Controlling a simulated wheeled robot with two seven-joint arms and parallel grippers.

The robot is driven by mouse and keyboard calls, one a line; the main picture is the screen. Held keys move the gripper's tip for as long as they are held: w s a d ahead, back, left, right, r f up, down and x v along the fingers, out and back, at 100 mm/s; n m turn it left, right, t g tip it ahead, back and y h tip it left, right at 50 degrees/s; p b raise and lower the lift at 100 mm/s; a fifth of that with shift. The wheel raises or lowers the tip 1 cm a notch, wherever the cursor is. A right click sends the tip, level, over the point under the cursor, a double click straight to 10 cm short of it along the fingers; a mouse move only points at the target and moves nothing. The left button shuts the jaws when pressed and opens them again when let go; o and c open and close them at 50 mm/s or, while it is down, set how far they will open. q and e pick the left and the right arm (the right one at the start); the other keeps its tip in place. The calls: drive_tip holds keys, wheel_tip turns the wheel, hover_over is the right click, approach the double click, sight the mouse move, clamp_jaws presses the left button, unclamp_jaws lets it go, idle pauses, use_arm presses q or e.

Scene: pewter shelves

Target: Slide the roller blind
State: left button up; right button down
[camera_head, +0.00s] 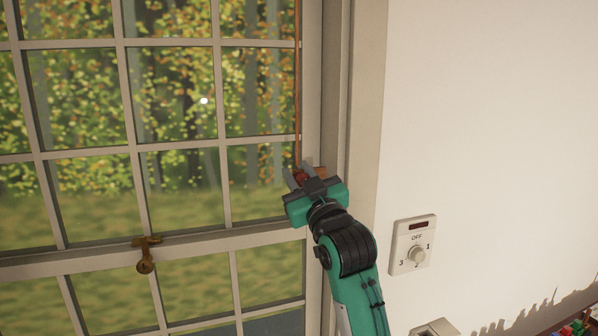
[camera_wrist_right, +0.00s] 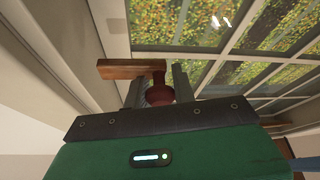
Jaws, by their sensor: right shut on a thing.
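An orange-brown cord (camera_head: 298,80) hangs down along the right side of the window. A reddish-brown pull knob is at its lower end, and it shows in the right wrist view (camera_wrist_right: 159,95). My right gripper (camera_head: 304,177) is shut on this knob, with a finger on each side of it in the wrist view. The blind's fabric is not in view. My left gripper is not in view.
A paned window (camera_head: 130,150) with a brass latch (camera_head: 147,254) fills the left side. A white wall switch with a dial (camera_head: 413,246) is to the right of my arm. A wooden bar (camera_wrist_right: 130,69) is close beyond the fingers. Colourful small items (camera_head: 576,328) sit at the lower right corner.

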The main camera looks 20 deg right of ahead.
wheel_tip(320, 180, down, 18)
drive_tip(key=b, duration=0.8)
drive_tip(key=shift+f+b, duration=0.1)
drive_tip(key=shift+b, duration=0.3)
drive_tip(key=c, duration=1.1)
unclamp_jaws()
drive_tip(key=shift+c, duration=0.2)
drive_tip(key=b+v, duration=0.3)
drive_tip(key=v, duration=1)
drive_tip(key=shift+s+b, duration=0.35)
drive_tip(key=shift+b, duration=0.05)
